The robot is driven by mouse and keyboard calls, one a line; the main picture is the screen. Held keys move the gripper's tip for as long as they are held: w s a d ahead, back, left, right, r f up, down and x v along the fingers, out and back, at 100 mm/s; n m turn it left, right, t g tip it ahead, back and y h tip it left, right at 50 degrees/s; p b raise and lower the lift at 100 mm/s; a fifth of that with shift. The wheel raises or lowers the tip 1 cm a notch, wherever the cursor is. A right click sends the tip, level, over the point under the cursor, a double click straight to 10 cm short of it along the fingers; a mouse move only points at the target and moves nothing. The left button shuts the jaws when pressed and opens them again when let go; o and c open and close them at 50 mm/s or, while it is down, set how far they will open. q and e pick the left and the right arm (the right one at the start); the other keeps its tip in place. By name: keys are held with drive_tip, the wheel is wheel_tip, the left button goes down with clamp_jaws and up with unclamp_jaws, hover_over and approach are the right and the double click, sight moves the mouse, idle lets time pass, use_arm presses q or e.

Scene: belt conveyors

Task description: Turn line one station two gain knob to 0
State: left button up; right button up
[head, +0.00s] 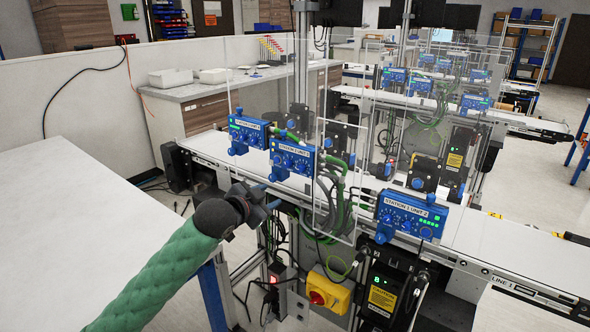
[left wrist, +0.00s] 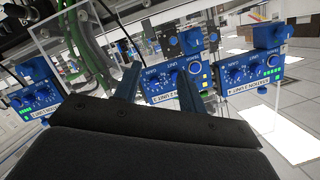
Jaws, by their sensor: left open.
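Blue control boxes with small dials stand along the near conveyor in the head view. The middle box (head: 292,158) appears to be labelled station 2, but its small print is hard to read. My left gripper (head: 271,196) is open and empty, just in front of and below that box. In the left wrist view, my two dark fingers (left wrist: 157,85) stand apart before a blue box (left wrist: 168,84) with several knobs. I see no contact with a knob. The knobs' exact settings are too small to read. My right gripper is out of view.
Another blue box (head: 248,132) stands farther back, and a nearer one (head: 410,215) reads station 1 unit 2. A clear panel (head: 340,195), green cables (head: 335,165) and the conveyor edge are close to my left gripper. A white table (head: 70,230) is at left.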

sight(300, 169)
use_arm(q)
drive_tip(key=w+d+r+h, duration=0.1)
drive_tip(key=w+d, duration=0.1)
drive_tip(key=w+d+r+m+h+p, duration=0.1)
drive_tip(key=w+d, duration=0.1)
drive_tip(key=w+d+r+m+h+p, duration=0.1)
drive_tip(key=d+r, duration=0.1)
drive_tip(key=shift+w+d+t+h, duration=0.4)
drive_tip(key=shift+w+d+p, duration=0.3)
drive_tip(key=shift+w+d, duration=0.05)
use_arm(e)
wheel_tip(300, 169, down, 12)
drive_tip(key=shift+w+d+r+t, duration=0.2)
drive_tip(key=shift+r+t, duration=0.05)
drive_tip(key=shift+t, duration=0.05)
use_arm(q)
clamp_jaws()
